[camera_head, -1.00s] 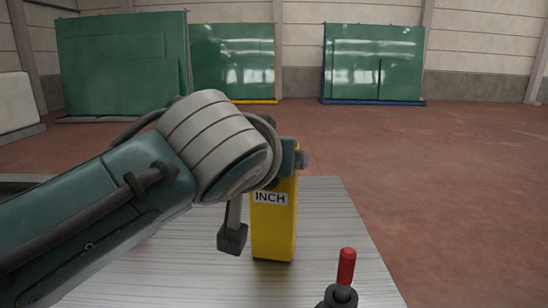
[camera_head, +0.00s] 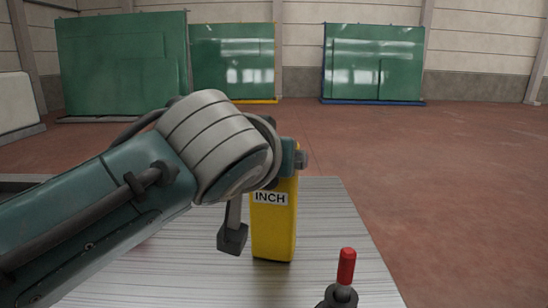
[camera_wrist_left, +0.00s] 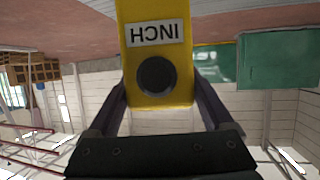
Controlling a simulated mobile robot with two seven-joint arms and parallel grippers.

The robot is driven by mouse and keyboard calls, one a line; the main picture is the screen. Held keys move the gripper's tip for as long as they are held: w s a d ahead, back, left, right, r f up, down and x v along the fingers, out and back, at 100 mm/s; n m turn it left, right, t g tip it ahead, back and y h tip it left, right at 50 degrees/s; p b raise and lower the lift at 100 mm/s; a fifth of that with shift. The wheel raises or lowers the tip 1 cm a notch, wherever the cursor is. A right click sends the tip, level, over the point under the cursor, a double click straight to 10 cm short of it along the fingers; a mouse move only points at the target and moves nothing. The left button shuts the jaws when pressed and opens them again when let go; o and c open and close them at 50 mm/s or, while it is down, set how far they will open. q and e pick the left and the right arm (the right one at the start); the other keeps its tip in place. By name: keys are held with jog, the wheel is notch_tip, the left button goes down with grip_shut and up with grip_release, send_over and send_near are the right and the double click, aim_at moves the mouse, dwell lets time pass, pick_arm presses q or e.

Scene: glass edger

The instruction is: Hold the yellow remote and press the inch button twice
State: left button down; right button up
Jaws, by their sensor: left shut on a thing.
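The yellow remote (camera_head: 273,228) is upright in the head view, with a white INCH label near its upper visible part. In the left wrist view the remote (camera_wrist_left: 127,40) shows the label upside down and a round dark button (camera_wrist_left: 156,76) beside it. My left gripper (camera_wrist_left: 160,104) is shut on the remote, with one finger along each side. In the head view the button and the remote's top are hidden behind my left wrist. I cannot tell if the remote touches the table. My right gripper is not in view.
A grey ribbed table (camera_head: 345,235) lies below the remote. A red-tipped dark stick (camera_head: 346,268) stands at the front, right of the remote. Green glass sheets (camera_head: 372,62) lean far back by the wall. The floor to the right is clear.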

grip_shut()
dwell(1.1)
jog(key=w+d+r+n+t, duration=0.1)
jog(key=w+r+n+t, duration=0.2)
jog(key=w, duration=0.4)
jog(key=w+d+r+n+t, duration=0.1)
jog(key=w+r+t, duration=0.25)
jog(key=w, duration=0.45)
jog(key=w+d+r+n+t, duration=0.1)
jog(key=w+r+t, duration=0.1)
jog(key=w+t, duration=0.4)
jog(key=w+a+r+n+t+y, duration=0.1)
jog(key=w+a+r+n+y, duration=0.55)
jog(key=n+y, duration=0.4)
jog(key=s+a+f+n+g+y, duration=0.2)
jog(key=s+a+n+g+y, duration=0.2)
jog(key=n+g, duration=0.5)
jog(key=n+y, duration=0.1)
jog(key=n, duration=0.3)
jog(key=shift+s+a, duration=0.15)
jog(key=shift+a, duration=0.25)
